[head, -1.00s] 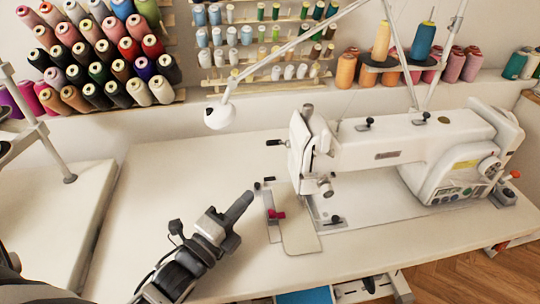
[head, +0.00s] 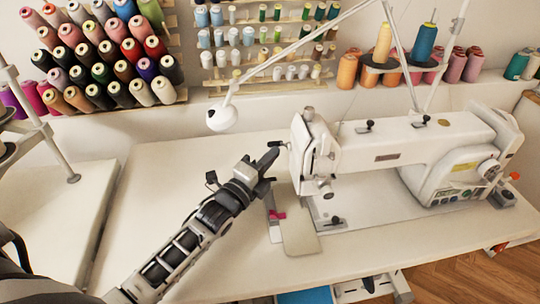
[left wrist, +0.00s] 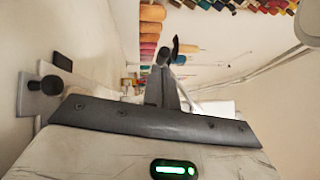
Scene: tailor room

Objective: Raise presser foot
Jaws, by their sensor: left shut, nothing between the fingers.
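The white sewing machine (head: 385,150) stands on the table with its needle head (head: 314,160) at its left end. A short dark lever (head: 284,144) sticks out from the left side of that head. My left gripper (head: 272,155) is shut and empty, its fingertips close to the lever; I cannot tell whether they touch. In the left wrist view my shut fingers (left wrist: 166,80) point away from the camera, with a small dark piece near their tips. The presser foot is too small to make out clearly under the head. My right gripper is not in view.
A white lamp (head: 222,118) hangs behind my left gripper. A pink-red piece (head: 279,215) sits by the metal plate (head: 299,232) below the head. Thread racks (head: 265,50) line the wall. The tabletop (head: 150,190) to the left is clear.

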